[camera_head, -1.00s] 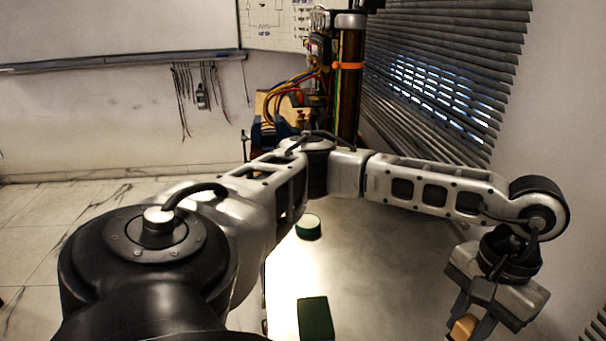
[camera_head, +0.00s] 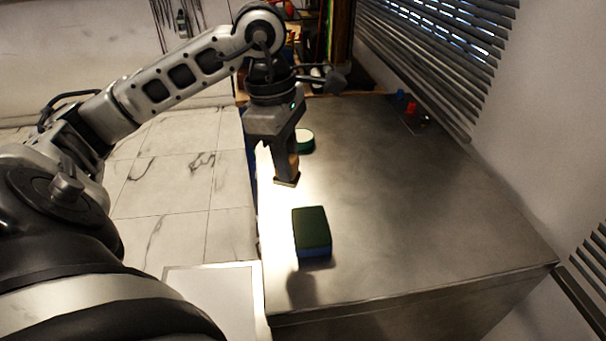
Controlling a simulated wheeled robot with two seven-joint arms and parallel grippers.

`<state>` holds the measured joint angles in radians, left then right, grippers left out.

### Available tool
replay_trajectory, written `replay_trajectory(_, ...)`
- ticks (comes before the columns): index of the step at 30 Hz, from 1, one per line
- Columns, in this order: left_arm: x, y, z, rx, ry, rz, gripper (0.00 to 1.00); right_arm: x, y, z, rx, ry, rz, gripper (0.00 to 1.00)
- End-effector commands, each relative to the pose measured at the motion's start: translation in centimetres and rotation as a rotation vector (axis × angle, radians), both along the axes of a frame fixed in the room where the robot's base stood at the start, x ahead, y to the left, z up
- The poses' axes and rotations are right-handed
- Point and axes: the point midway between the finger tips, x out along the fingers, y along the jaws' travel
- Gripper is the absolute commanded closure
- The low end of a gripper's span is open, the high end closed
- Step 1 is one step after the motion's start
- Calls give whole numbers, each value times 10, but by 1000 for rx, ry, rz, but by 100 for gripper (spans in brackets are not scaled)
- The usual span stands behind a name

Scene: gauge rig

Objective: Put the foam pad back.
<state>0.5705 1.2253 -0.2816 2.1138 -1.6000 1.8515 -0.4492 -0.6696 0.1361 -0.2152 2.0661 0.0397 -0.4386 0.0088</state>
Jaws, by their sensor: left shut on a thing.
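My left gripper (camera_head: 287,178) comes in from the left and points down over the left part of the metal table. It is shut on a small tan block (camera_head: 295,165), mostly hidden by the fingers. A dark green-topped block with blue sides (camera_head: 312,231) lies on the table in front of the gripper, apart from it. I cannot tell for sure which of these two is the foam pad. A round green piece with a pale top (camera_head: 305,140) stands just behind the gripper, partly covered by it. My right gripper is out of view.
The metal table (camera_head: 420,215) is bare across its middle and right. Small red and blue pieces (camera_head: 405,103) sit at its back right, near the blinds (camera_head: 430,55). Dark equipment stands at the back. A white panel (camera_head: 215,295) lies at the table's front left.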

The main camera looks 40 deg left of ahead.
Motion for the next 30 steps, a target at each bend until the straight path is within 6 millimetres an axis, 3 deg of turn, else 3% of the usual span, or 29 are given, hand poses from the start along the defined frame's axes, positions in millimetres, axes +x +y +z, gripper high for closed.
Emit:
replay_trajectory(4, -11, 23, 3, 2, 1, 306, 95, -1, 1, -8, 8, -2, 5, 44)
replay_trajectory(10, -8, 33, 11, -8, -1, 463, 95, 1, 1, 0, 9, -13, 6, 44)
replay_trajectory(16, 32, 43, -4, -14, 2, 470, 95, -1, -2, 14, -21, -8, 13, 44)
replay_trajectory(21, 73, 55, -24, -14, 1, 469, 95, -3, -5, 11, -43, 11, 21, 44)
replay_trajectory(24, 88, 61, -48, -9, 4, 468, 95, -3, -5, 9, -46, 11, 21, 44)
replay_trajectory(30, 110, 68, -75, -7, 0, 468, 95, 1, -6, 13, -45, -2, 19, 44)
